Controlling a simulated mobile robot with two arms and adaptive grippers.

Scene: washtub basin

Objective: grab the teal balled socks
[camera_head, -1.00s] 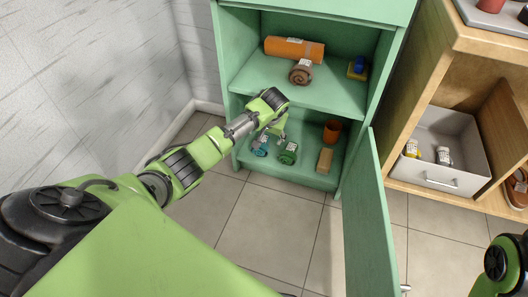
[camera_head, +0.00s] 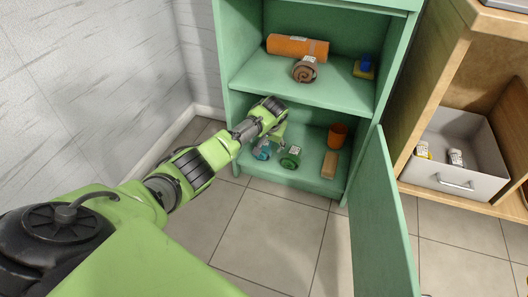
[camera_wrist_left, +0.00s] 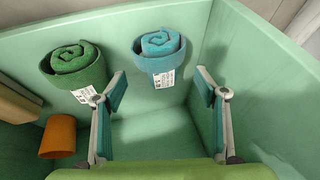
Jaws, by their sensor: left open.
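The teal balled socks (camera_head: 262,151) are a rolled bundle with a white tag on the cabinet's lower shelf, partly behind my left gripper in the head view. In the left wrist view the teal roll (camera_wrist_left: 160,56) lies just beyond the fingertips, roughly centred between them. My left gripper (camera_wrist_left: 160,85) is open and empty, its two fingers apart and not visibly touching the roll. In the head view the left gripper (camera_head: 273,140) reaches into the lower compartment. My right gripper is out of view.
A green roll (camera_head: 290,158) lies beside the teal one; it also shows in the left wrist view (camera_wrist_left: 75,66). An orange cup (camera_head: 337,136) and a tan block (camera_head: 329,165) stand right of it. The upper shelf (camera_head: 260,75) lies above; the open door (camera_head: 382,220) stands at right.

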